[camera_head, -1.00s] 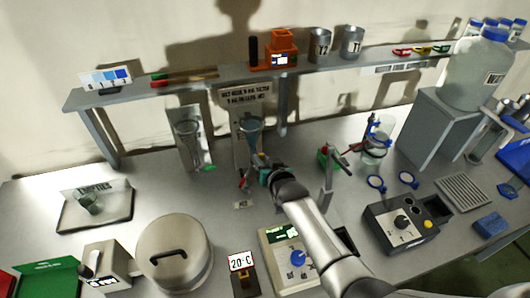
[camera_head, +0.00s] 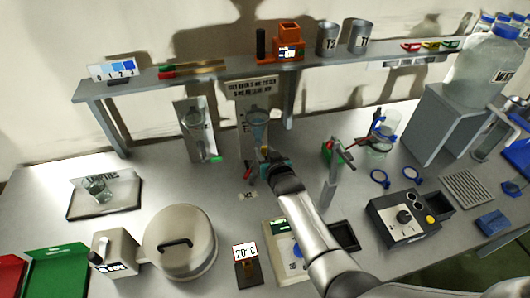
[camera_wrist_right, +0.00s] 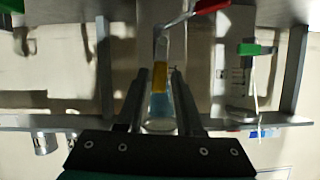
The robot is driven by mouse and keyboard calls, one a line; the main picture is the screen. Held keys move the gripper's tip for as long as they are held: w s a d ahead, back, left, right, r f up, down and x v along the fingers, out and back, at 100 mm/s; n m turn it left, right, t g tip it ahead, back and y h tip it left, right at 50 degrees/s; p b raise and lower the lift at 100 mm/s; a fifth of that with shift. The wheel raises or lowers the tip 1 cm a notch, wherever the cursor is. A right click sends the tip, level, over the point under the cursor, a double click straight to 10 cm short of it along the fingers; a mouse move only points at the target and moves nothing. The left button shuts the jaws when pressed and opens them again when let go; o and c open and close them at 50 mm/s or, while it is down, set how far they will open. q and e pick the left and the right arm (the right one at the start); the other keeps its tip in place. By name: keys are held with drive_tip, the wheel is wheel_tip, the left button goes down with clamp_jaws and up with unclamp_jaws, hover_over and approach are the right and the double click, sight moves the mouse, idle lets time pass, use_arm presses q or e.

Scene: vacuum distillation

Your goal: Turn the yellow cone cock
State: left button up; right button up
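The yellow cone cock (camera_wrist_right: 159,76) shows in the right wrist view as a small upright yellow piece on a glass tube, with blue-looking glass (camera_wrist_right: 160,104) beside it. My right gripper (camera_wrist_right: 159,72) has its two dark fingers on either side of the yellow piece. Narrow gaps seem to show at both sides, so it looks open around it. My left gripper is not in view.
A red handle (camera_wrist_right: 211,5) and a green cock (camera_wrist_right: 250,49) are near the gripper in the wrist view. In the head view, a second glass funnel (camera_head: 194,120) stands left, a clamp stand (camera_head: 331,165) right, and a shelf (camera_head: 215,75) behind.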

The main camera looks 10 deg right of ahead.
drive_tip(key=shift+o, duration=1.1)
drive_tip(key=shift+s, duration=0.1)
drive_tip(key=shift+s+r, duration=0.25)
drive_tip(key=shift+s, duration=0.2)
drive_tip(key=p+v, duration=0.2)
drive_tip(key=v, duration=1.2)
drive_tip(key=shift+p, duration=0.3)
